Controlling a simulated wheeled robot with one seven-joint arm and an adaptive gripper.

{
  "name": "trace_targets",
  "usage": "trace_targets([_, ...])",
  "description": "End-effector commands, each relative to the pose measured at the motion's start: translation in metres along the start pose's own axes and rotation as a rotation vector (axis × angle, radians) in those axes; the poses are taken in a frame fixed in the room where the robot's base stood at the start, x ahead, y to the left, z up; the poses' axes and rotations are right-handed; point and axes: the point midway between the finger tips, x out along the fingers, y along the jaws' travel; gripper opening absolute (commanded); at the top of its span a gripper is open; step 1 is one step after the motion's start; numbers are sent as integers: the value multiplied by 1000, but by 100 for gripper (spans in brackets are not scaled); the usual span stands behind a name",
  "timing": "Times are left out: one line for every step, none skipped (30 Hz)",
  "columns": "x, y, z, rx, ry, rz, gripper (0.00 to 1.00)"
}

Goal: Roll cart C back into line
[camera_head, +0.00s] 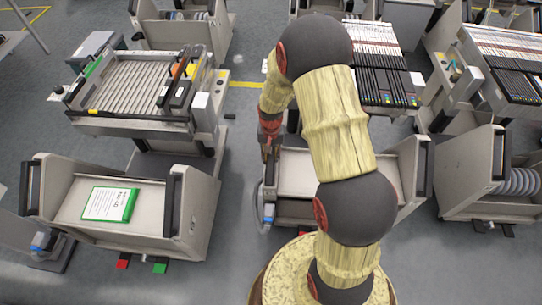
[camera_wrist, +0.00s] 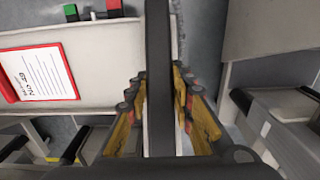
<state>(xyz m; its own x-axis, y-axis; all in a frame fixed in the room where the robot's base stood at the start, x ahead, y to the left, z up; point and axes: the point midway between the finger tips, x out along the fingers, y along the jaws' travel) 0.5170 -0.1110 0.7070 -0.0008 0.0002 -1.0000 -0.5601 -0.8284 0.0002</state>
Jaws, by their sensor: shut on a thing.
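My gripper (camera_head: 268,142) reaches down to the left end of the middle front cart (camera_head: 297,172). In the wrist view, my gripper (camera_wrist: 159,105) has its fingers on both sides of a black upright handle bar (camera_wrist: 158,50) and is shut on it. The cart's pale tray (camera_wrist: 100,62) carries a red-edged card (camera_wrist: 38,73), with a red and a green pedal (camera_wrist: 114,8) beyond its edge. In the head view my arm hides much of this cart, including the card. No letter C is readable on it.
A front cart (camera_head: 190,215) with a green card stands to the left, across a floor gap. Another front cart (camera_head: 465,170) stands close on the right. Loaded trolleys (camera_head: 208,115) (camera_head: 415,98) stand behind. Yellow floor marking (camera_head: 245,85) shows between the rear trolleys.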

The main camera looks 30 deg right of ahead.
Motion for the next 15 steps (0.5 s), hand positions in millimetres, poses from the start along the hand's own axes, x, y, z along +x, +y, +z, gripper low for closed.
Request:
trace_targets([-1,0,-3,-1,2,0,0])
trace_targets([-1,0,-5,-1,2,0,0])
trace_targets([-1,0,-9,-1,3,-1,0])
trace_targets([-1,0,-11,-1,3,-1,0])
trace_targets([-1,0,-14,-1,4,-1,0])
trace_targets([-2,0,-19,-1,6,-1,0])
trace_targets([-2,0,-23,-1,8,-2,0])
trace_targets([-2,0,-26,-1,10,-2,0])
trace_targets([-3,0,-30,-1,12,-3,0])
trace_targets([-3,0,-32,-1,14,-3,0])
trace_targets([-3,-1,-33,-1,15,-3,0])
trace_targets([-3,0,-33,-2,15,-4,0])
trace_targets([-3,-1,-33,-2,16,-4,0])
trace_targets([-3,-1,-33,-2,16,-4,0])
trace_targets([-3,-1,-33,-2,16,-4,0])
